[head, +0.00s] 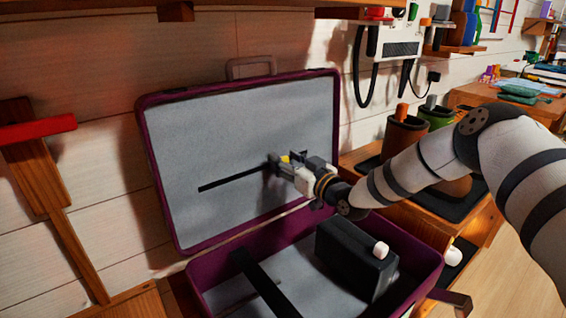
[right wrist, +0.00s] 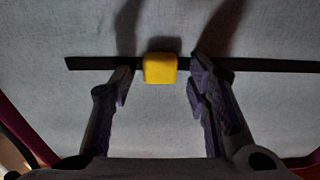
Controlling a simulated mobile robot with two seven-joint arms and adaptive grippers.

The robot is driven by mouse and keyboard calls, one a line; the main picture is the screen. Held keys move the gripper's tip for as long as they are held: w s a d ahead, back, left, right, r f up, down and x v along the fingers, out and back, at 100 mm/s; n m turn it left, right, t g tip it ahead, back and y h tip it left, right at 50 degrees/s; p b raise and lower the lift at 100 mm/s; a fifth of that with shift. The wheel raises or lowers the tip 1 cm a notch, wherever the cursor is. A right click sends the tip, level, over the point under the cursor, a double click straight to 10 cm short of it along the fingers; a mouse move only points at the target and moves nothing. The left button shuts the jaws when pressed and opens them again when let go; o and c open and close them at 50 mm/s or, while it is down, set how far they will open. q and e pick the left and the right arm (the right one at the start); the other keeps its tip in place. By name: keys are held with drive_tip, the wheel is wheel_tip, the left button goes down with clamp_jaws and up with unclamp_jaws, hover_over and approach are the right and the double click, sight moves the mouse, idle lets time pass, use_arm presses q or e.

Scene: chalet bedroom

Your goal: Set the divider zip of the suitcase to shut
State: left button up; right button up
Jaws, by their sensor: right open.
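The purple suitcase (head: 160,215) stands open, its lid upright against the wall with a grey divider panel (head: 200,130) inside. A dark zip track (head: 230,180) runs across the panel. In the right wrist view the yellow zip pull (right wrist: 160,68) sits on the dark track (right wrist: 270,65). My right gripper (head: 278,163) is at the panel, mostly covering the pull in the head view. In the right wrist view its two fingers (right wrist: 160,85) are open, one on each side of the pull, with gaps on both sides. My left gripper is not in view.
The suitcase base holds a black box (head: 345,262) with a white knob and a dark strap (head: 262,285). A wooden unit with brown and green holders (head: 403,138) is at right.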

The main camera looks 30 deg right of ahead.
drive_tip(key=shift+w, duration=0.35)
drive_tip(key=shift+c, duration=0.5)
clamp_jaws()
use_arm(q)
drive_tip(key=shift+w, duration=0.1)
use_arm(e)
drive_tip(key=shift+a, duration=0.15)
drive_tip(key=shift+a+r, duration=0.1)
drive_tip(key=shift+a, duration=0.25)
drive_tip(key=p, duration=0.4)
approach(200, 177)
drive_tip(key=w, duration=0.5)
drive_tip(key=shift+w+d, duration=0.25)
drive_tip(key=shift+w, duration=0.15)
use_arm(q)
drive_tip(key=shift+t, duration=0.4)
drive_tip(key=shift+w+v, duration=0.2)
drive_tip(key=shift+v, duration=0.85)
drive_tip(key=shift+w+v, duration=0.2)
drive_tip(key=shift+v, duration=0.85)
use_arm(e)
drive_tip(key=shift+s+a, duration=0.1)
drive_tip(key=shift+a, duration=0.5)
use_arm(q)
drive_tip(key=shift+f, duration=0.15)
